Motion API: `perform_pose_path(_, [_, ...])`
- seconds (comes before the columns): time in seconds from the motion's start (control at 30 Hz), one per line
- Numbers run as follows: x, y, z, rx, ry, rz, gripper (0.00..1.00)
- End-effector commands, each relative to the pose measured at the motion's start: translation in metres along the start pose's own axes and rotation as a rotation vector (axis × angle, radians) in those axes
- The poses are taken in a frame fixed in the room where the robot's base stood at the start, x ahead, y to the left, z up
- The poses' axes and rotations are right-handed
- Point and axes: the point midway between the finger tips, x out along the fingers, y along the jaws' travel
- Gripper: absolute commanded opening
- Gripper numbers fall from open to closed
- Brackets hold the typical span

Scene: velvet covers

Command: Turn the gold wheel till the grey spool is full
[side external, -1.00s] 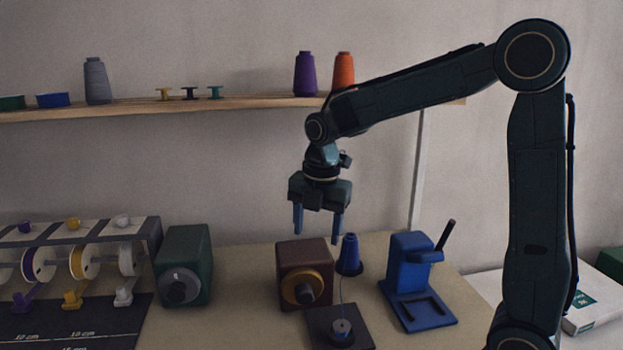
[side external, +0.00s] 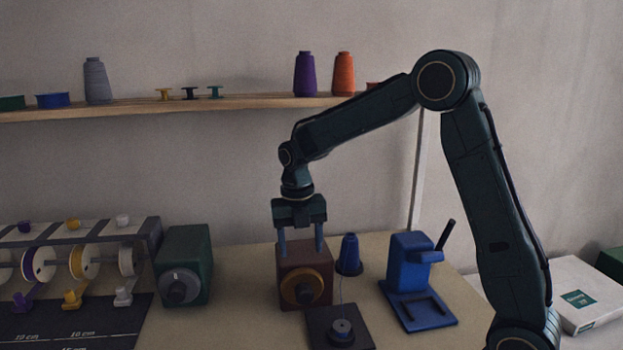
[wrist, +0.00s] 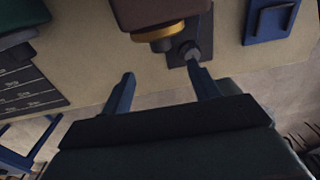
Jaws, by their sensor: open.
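The gold wheel (side external: 318,285) is a ring with a dark hub on the front of a brown box (side external: 298,254); it also shows in the wrist view (wrist: 158,33). The grey spool (side external: 341,326) stands on a dark plate (side external: 322,343) in front of the box; in the wrist view it (wrist: 188,50) sits close beside the wheel. How much thread is on it is too small to tell. My gripper (side external: 300,248) is open and empty, fingers pointing down, above the wheel at the height of the box top. In the wrist view my fingertips (wrist: 162,71) stand apart, short of the wheel.
A blue cone (side external: 349,256) stands right of the box, with a thin thread near the spool. A blue stand with a lever (side external: 408,262) is farther right. A green box with a grey knob (side external: 185,256) is left. Bare table lies between the green and brown boxes.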

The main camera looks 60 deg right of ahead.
Motion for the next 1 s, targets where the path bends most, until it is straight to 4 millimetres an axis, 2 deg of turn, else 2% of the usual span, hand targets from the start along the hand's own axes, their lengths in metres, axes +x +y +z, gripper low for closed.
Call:
perform_pose_path(0.27, [0.029, -0.001, -0.001, 0.001, 0.004, -0.003, 0.61])
perform_pose_path(0.8, [0.109, -0.001, -0.001, 0.003, 0.004, -0.002, 0.61])
perform_pose_path(1.0, [0.127, 0.000, 0.000, 0.002, 0.002, -0.001, 0.61])
